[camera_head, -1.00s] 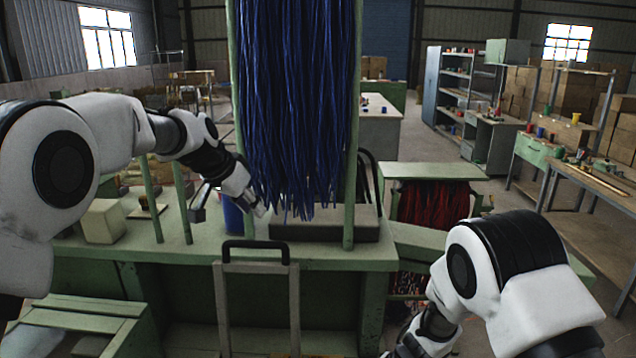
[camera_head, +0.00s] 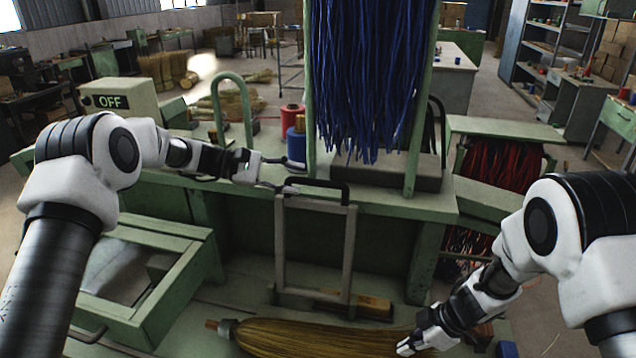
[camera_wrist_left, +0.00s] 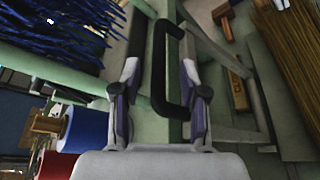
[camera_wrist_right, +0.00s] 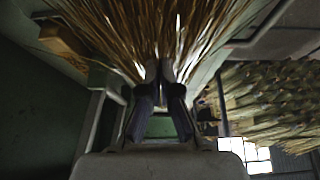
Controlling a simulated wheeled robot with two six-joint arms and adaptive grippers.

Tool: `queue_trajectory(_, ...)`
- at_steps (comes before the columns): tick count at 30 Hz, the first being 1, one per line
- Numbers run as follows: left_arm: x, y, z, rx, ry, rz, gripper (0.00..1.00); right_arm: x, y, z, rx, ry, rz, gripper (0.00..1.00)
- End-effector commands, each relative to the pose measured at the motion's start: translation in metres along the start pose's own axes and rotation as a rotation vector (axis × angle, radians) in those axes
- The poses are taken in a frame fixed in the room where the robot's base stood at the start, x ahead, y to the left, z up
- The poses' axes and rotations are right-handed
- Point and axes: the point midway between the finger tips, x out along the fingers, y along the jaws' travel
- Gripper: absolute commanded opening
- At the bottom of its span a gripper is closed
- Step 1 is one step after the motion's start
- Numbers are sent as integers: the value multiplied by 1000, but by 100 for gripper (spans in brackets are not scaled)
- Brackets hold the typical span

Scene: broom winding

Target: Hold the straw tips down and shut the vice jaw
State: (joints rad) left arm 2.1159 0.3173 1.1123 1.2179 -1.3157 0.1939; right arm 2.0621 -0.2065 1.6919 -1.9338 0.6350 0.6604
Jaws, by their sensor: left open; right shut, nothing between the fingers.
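A broom's straw (camera_head: 320,338) lies at the bottom of the head view, its bound end to the left and its tips to the right. My right gripper (camera_head: 408,347) is shut and empty at the tips; the right wrist view shows the straw (camera_wrist_right: 150,35) fanned just beyond its fingers (camera_wrist_right: 158,72). A grey frame (camera_head: 280,245), apparently the vice jaw, stands upright with a black handle (camera_head: 325,184) on top. My left gripper (camera_head: 288,175) is open beside this handle. In the left wrist view the handle (camera_wrist_left: 160,75) appears between the fingers (camera_wrist_left: 163,78), not gripped.
Blue strands (camera_head: 370,80) hang above the green bench (camera_head: 410,205), behind the handle. Blue (camera_head: 296,145) and red (camera_head: 292,115) spools stand close behind my left gripper. A green open box (camera_head: 150,265) is at the lower left. An OFF box (camera_head: 115,100) stands farther back.

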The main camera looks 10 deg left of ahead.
Motion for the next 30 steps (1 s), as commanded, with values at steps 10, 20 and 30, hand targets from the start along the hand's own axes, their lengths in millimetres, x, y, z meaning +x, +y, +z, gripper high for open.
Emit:
queue_trajectory(10, 60, 0, -1, 2, 2, -1, 43, 0, 0, 0, -1, 0, 0, 0)
queue_trajectory(20, 62, 0, 0, 2, 2, 0, 19, 0, 0, 0, -1, 0, 0, 0)
queue_trajectory(30, 61, -1, 0, 4, 2, 1, 0, 0, 0, 0, -1, 0, 0, 0)
